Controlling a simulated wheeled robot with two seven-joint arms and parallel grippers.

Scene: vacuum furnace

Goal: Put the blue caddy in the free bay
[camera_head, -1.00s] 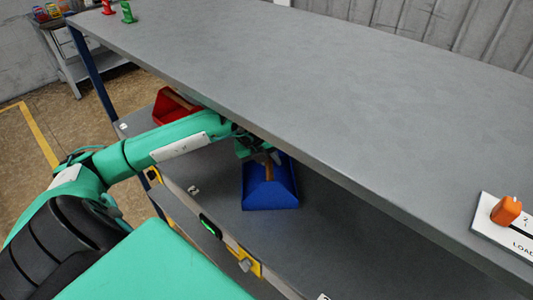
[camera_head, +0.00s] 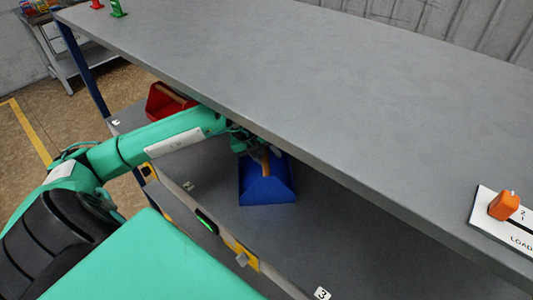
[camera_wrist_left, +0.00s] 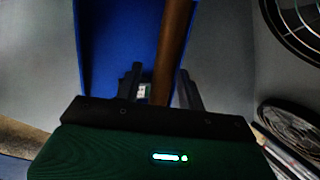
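The blue caddy (camera_head: 267,188) stands on the lower shelf, beside the label 2 and partly under the upper shelf's edge. Its brown handle (camera_wrist_left: 174,45) runs up through the left wrist view over the blue body (camera_wrist_left: 118,40). My left gripper (camera_wrist_left: 162,88) is at the handle, with one finger to each side of it. The fingers are dark and I cannot tell whether they press on it. In the head view the left gripper (camera_head: 252,147) is partly hidden by the upper shelf. My right gripper is out of view.
A red caddy (camera_head: 166,103) stands near the label 1. The shelf area by the label 3 (camera_head: 322,293) looks bare where visible. The grey upper shelf (camera_head: 300,80) overhangs the lower shelf. An orange knob (camera_head: 504,205) sits on a panel at right.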

